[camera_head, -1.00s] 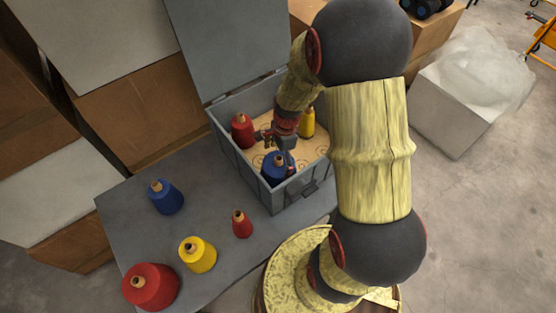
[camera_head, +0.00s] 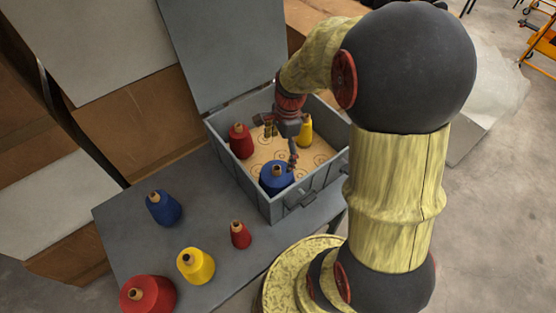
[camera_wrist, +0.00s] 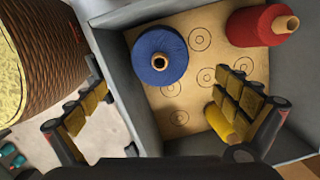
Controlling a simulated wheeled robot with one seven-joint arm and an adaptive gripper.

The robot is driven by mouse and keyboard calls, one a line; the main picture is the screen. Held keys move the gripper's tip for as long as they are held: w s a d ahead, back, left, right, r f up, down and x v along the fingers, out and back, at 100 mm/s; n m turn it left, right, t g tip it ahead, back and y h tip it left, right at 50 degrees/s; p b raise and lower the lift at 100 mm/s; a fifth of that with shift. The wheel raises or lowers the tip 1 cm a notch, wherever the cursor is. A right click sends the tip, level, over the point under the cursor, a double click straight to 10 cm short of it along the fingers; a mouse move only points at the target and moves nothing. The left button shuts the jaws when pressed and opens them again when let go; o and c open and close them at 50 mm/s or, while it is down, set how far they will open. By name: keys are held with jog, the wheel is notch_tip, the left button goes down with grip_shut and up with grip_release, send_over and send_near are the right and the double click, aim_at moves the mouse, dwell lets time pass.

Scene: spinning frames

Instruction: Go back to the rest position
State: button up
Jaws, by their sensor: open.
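My gripper (camera_head: 281,145) is open and empty, pointing down over the open grey box (camera_head: 327,184). In the wrist view its two fingers (camera_wrist: 160,108) are spread wide apart. A blue spool (camera_head: 276,178) stands in the box's near corner; it also shows in the wrist view (camera_wrist: 150,62), beyond the fingertips and apart from them. A red spool (camera_head: 240,141) stands at the box's left side, also in the wrist view (camera_wrist: 255,28). A yellow spool (camera_head: 305,133) stands at the far right, partly hidden by the right finger in the wrist view (camera_wrist: 218,124).
The box floor is a board with printed circles (camera_head: 265,151); the raised lid (camera_head: 225,50) stands behind. On the grey table (camera_head: 125,225) are a blue (camera_head: 164,208), a yellow (camera_head: 196,266), a small red (camera_head: 240,235) and a large red spool (camera_head: 150,295). Cartons stand behind, left.

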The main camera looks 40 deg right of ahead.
jog(key=shift+d+r, duration=0.1)
jog(key=shift+r, duration=0.65)
jog(key=s+a+r+n+t, duration=0.2)
jog(key=s+a+r+n, duration=0.4)
jog(key=r+n, duration=0.3)
jog(key=s+a+r+n+t+h, duration=0.1)
jog(key=s+a+r+n+t, duration=0.2)
jog(key=s+a+r+n, duration=0.3)
notch_tip(320, 180, up, 4)
jog(key=a+n, duration=0.1)
jog(key=n, duration=0.4)
jog(key=shift+a+f, duration=0.2)
jog(key=shift+a, duration=0.05)
